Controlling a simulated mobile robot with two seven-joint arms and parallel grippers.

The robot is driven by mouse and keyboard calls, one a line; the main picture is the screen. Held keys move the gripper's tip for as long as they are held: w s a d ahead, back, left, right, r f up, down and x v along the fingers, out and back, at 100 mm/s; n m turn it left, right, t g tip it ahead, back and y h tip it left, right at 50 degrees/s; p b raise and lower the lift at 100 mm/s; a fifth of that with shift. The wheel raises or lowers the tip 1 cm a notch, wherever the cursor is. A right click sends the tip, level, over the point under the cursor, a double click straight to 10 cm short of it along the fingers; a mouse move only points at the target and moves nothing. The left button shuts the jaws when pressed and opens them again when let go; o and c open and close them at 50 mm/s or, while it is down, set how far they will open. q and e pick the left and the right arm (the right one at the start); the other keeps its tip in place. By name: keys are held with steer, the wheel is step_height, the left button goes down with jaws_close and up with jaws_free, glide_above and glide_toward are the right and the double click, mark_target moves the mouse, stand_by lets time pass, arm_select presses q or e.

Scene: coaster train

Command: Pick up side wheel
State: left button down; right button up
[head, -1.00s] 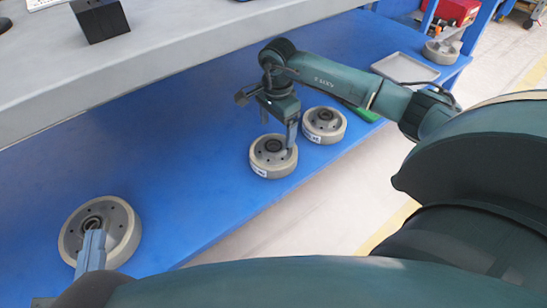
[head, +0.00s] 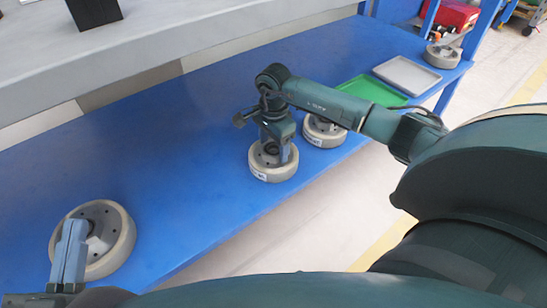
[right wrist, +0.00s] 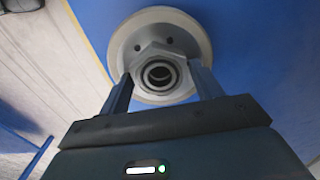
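A grey wheel with a dark ring of holes (head: 258,172) lies flat on the blue shelf, centre of the head view. My right gripper (head: 275,152) points down over it. In the right wrist view the two fingers (right wrist: 160,85) stand apart on either side of the hexagonal hub (right wrist: 158,57), very close to it; I cannot tell if they touch. A second wheel (head: 125,245) lies at the lower left. My left gripper (head: 70,240) reaches over its hub; only one finger shows clearly, so its opening is hidden. A third wheel (head: 337,137) sits just behind the right gripper's wheel, partly covered by my arm.
The blue shelf (head: 180,150) is clear between the wheels. A green tray (head: 372,88) and a grey tray (head: 406,75) lie at the back right. Another wheel (head: 441,60) sits at the far end. A grey upper shelf (head: 170,38) overhangs at the left.

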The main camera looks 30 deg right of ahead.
jaws_close()
steer(key=shift+w+r, duration=0.2)
steer(key=shift+r, duration=0.25)
arm_select(q)
steer(key=shift+s+f+g+y+p, duration=0.15)
steer(key=shift+f+g+y+p, duration=0.35)
steer(key=shift+p, duration=1.45)
arm_select(e)
step_height(320, 180, up, 10)
steer(key=shift+d+f, duration=0.15)
steer(key=shift+f, duration=0.05)
